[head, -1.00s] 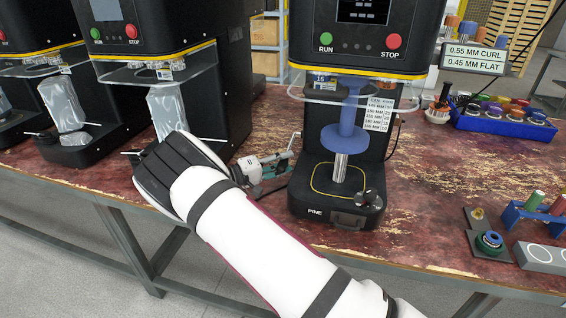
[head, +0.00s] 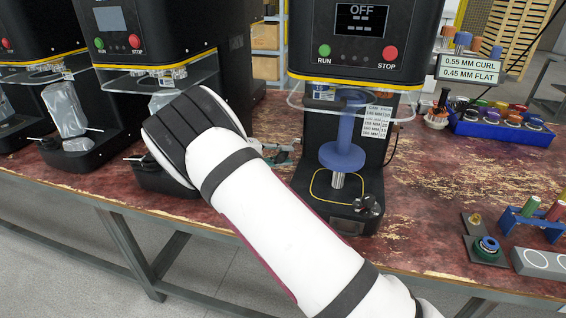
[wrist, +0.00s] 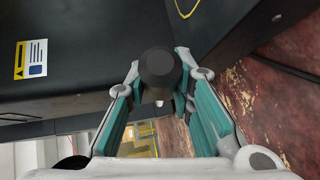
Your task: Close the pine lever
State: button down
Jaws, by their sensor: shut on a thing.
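The pine machine (head: 365,50) stands at the middle of the bench, its screen reading OFF. A blue disc on a post (head: 342,155) sits over a metal cylinder on its base. In the wrist view, a round black lever knob (wrist: 158,66) sits between the teal fingers of my gripper (wrist: 160,84), which is shut on it. In the head view my forearm hides most of the gripper; only a bit of it (head: 283,155) shows at the left side of the pine machine. The lever's rod is mostly hidden, and the PINE label is covered by my arm.
Similar machines (head: 150,35) stand close on the left. A blue rack (head: 500,128), a small fixture (head: 487,247) and a sign (head: 470,70) are on the right. The bench (head: 430,190) between is clear.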

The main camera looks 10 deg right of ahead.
jog(key=r, duration=0.1)
jog(key=r+y, duration=0.1)
jog(key=w+r+n+g, duration=0.1)
jog(key=shift+d+r+y+b, duration=0.15)
jog(key=shift+d+y+b, duration=0.15)
jog(key=shift+b, duration=0.05)
jog(key=shift+w+d+r+n+g+y+b, duration=0.15)
jog(key=shift+w+r+n+g+y+b, duration=0.15)
jog(key=shift+r, duration=0.3)
jog(key=shift+w+d+r+n+g+y+b, duration=0.25)
jog(key=shift+w+r+n+g, duration=0.1)
jog(key=shift+r, duration=0.2)
jog(key=shift+w+d+r+n+g+y+b, duration=0.1)
jog(key=shift+w+r+n+g+y+b, duration=0.2)
jog(key=shift+r, duration=0.3)
jog(key=shift+w, duration=0.1)
jog(key=c, duration=1.4)
grip_release()
jog(key=shift+o, duration=0.2)
jog(key=shift+o, duration=1.3)
notch_tip(320, 180, up, 10)
jog(key=shift+d, duration=0.15)
jog(key=shift+r, duration=0.15)
jog(key=shift+c, duration=1.3)
